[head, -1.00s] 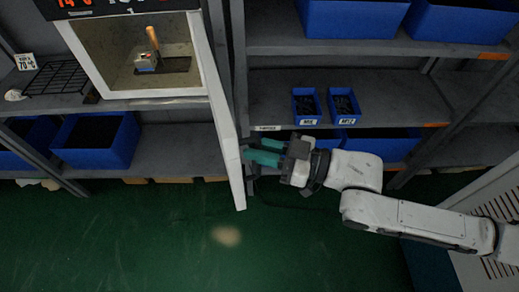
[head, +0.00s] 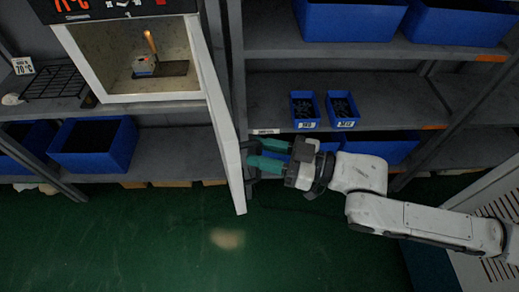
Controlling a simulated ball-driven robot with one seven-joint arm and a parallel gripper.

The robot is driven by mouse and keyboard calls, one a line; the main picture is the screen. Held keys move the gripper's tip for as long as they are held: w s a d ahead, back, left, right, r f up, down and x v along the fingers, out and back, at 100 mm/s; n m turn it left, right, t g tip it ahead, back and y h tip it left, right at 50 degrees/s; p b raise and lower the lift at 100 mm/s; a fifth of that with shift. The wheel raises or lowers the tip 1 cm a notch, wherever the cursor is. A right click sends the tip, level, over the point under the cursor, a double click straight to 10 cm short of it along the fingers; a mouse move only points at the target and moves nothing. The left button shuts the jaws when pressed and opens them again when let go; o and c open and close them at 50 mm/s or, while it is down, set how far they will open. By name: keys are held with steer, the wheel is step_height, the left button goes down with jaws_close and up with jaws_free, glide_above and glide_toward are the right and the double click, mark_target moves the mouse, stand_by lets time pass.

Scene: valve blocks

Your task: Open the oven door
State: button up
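The oven (head: 70,62) stands at the upper left with its pale, thick door (head: 222,122) swung wide open toward me, seen nearly edge-on. The cavity is exposed, with a small metal block (head: 145,66) with an orange upright handle inside. My gripper (head: 250,154) is at the right-hand face of the door, near its lower end. Its two teal fingers are apart with a gap between them, and their tips are at or very close to the door. A dark part, perhaps the door handle, shows beside the lower finger. Whether the fingers touch the door is unclear.
Shelves with blue bins (head: 350,22) stand right of the door, with two small labelled bins (head: 342,110) just above my arm. A wire rack (head: 58,80) and more blue bins (head: 95,145) are at left. Green floor (head: 150,240) is clear in front.

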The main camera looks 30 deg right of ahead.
steer(key=v, duration=0.9)
steer(key=shift+s+d+p, duration=0.25)
steer(key=shift+d+p, duration=0.05)
steer(key=shift+p, duration=0.1)
steer(key=s+d+f+m+g+h, duration=0.1)
steer(key=s+f+m+g+h, duration=0.15)
steer(key=f+h, duration=0.4)
steer(key=s+d+f+m+g+h, duration=0.1)
steer(key=d+f+m+h, duration=0.2)
steer(key=f, duration=0.7)
steer(key=s+a+f+m+g+h, duration=0.2)
steer(key=s+a+f+m+g, duration=0.1)
steer(key=s+g, duration=0.6)
